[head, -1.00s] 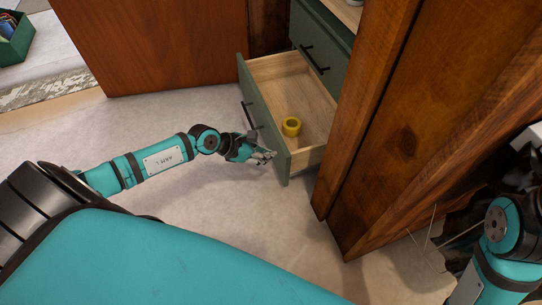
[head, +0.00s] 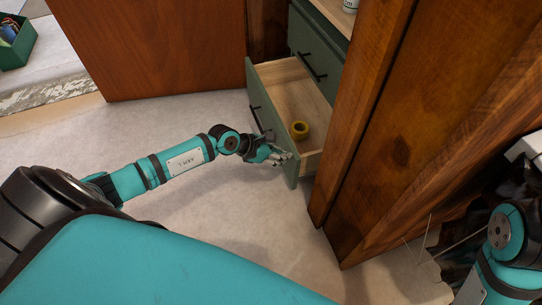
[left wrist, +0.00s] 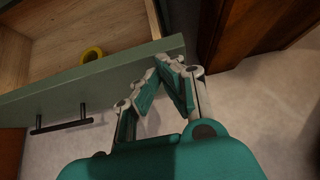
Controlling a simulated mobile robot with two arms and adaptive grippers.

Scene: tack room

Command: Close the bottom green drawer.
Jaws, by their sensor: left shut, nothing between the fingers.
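The bottom green drawer (head: 272,115) stands partly open from the cabinet, with a dark bar handle on its front. A yellow roll (head: 300,130) lies inside on the pale wood bottom. My left gripper (head: 284,158) is shut and empty, its fingertips against or very close to the drawer front near its right end. In the left wrist view the fingers (left wrist: 170,72) meet at the drawer's green front (left wrist: 95,80), to the right of the handle (left wrist: 62,122), and the yellow roll (left wrist: 92,54) shows inside. My right gripper is not in view; only part of that arm shows.
A closed green drawer (head: 318,50) with a dark handle is above. A brown wooden door panel (head: 160,45) stands at the left and a thick wooden post (head: 370,120) at the right. A green box (head: 15,40) sits far left. The pale floor before the drawer is clear.

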